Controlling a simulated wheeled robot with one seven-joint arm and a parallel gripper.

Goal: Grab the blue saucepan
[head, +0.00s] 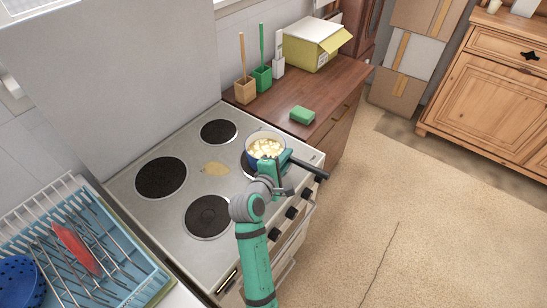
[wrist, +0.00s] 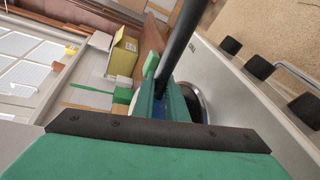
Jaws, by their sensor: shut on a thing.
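The blue saucepan (head: 251,154) stands at the far right burner of the stove, filled with pale yellow pieces. Its dark handle (head: 311,169) points to the right, past the stove's front edge. My gripper (head: 284,162) is at the pan's near right side, shut on the saucepan where the handle meets it. In the wrist view the black handle (wrist: 184,40) rises from between my green fingers, with a little blue beside it. The fingers hide part of the pan, and I cannot tell whether it rests on the burner or is slightly raised.
The stove (head: 180,213) has other bare burners and a tan stain (head: 215,168). A green sponge (head: 302,115), brush holders and a yellow box (head: 313,48) stand on the brown counter behind. A dish rack (head: 95,245) is at the lower left. Knobs line the stove front.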

